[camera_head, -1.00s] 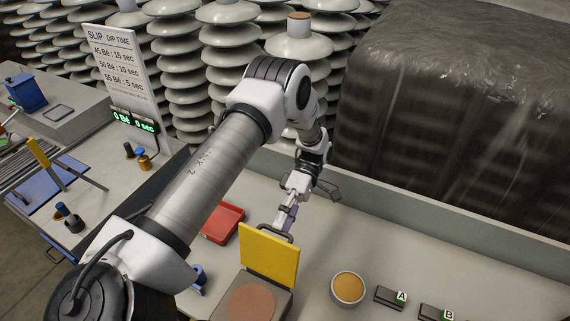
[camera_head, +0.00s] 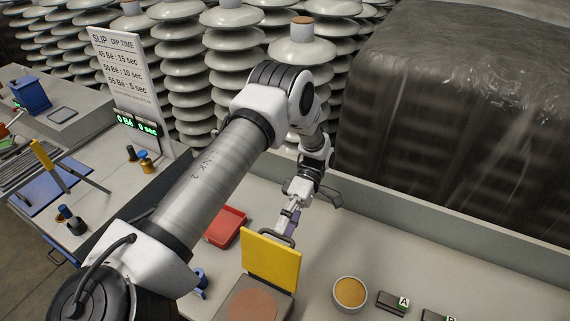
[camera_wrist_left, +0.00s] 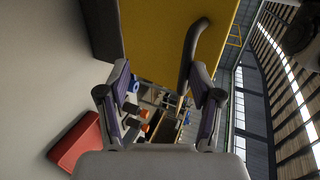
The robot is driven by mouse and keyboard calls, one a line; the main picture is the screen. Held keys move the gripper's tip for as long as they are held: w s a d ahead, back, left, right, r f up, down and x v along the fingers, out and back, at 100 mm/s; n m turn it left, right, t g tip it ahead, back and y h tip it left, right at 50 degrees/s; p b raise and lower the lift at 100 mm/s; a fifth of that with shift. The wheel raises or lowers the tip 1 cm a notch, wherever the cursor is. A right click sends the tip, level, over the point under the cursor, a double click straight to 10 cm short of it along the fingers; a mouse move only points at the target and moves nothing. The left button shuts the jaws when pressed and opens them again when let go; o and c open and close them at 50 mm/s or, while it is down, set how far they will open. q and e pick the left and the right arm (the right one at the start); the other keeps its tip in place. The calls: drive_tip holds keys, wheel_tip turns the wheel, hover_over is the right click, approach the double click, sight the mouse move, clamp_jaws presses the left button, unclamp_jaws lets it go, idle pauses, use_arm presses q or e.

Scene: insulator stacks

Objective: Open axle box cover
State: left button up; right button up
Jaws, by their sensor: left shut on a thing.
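The yellow cover (camera_head: 271,260) stands upright at the back edge of the grey axle box (camera_head: 228,299), whose top shows a round brown face (camera_head: 253,306). My left gripper (camera_head: 289,228) is behind the cover at its upper edge, shut on the cover's dark handle. In the left wrist view, the yellow cover (camera_wrist_left: 155,40) fills the upper middle and its curved dark handle (camera_wrist_left: 190,48) runs by the right finger of the gripper (camera_wrist_left: 160,72). The exact contact is partly hidden. My right gripper is in neither view.
A red tray (camera_head: 226,227) lies left of the cover. A bowl of tan material (camera_head: 349,293) and dark blocks marked A (camera_head: 392,302) and B stand to the right. A low wall (camera_head: 440,229) runs along the back. The table right of the gripper is clear.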

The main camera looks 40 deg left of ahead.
use_arm(q)
drive_tip(key=v, duration=0.7)
drive_tip(key=shift+w, duration=0.15)
drive_tip(key=shift+r, duration=0.15)
